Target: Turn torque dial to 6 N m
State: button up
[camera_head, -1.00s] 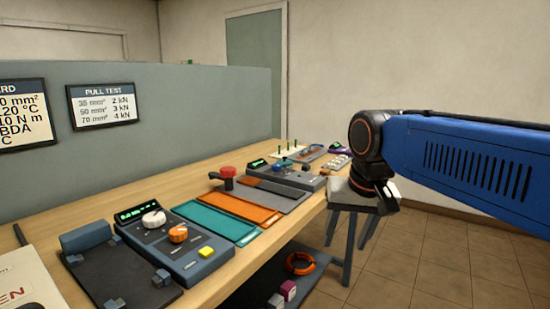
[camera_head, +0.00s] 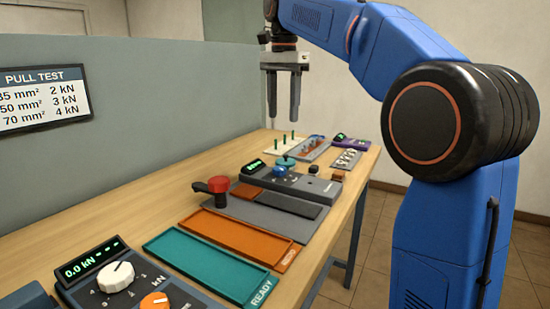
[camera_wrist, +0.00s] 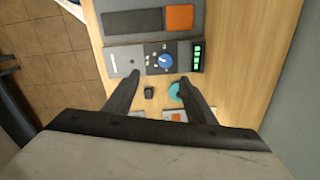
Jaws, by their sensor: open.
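A grey tester with a blue dial (camera_head: 279,171) and a green display (camera_head: 255,166) lies on the bench, beyond the grey mat. I take the blue dial to be the torque dial; its setting is too small to read. In the wrist view the blue dial (camera_wrist: 165,60) shows ahead of the fingertips, beside the green display (camera_wrist: 197,57). My gripper (camera_head: 284,112) points down above the far part of the bench, open and empty. In the wrist view its fingers (camera_wrist: 160,82) are spread apart, touching nothing.
A "0.0 kN" tester with a white dial (camera_head: 116,277) is in front. A teal round piece (camera_wrist: 175,91) and a dark block (camera_wrist: 149,93) lie near the fingers.

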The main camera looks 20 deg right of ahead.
aim_at(279, 168)
jog(key=f, duration=0.5)
jog(key=w+f, duration=0.1)
jog(key=f, duration=0.5)
jog(key=w+f, duration=0.1)
jog(key=f, duration=0.5)
jog(key=shift+a, duration=0.2)
jog(key=shift+c, duration=0.3)
jog(key=c, duration=1)
